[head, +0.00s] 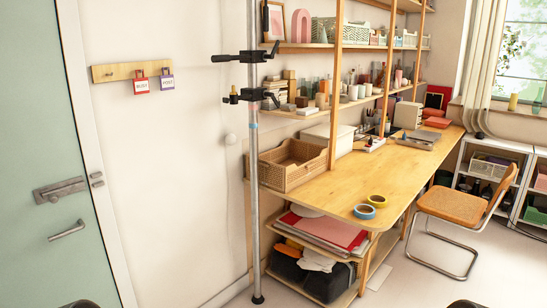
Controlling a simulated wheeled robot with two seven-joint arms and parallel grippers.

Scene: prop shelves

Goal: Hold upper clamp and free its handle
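A grey metal pole (252,190) stands upright beside the shelves, with two black clamps on it. The upper clamp (254,56) has a dark bar handle (226,58) sticking out to the left and a lever at its right. The lower clamp (256,95) sits a short way below, with a small knob on its left and a lever on its right. Whether either handle is tight cannot be seen. Neither of my grippers is in view. Only dark rounded bits of what may be my own body show at the bottom edge.
Wooden shelves (300,115) with small props stand right behind the pole. A wicker basket (290,165) sits beside it on the desk (335,185). A chair (455,207) is at right. A pale door (50,150) and a wall rack with two tags (118,71) are at left. The wall left of the pole is mostly clear.

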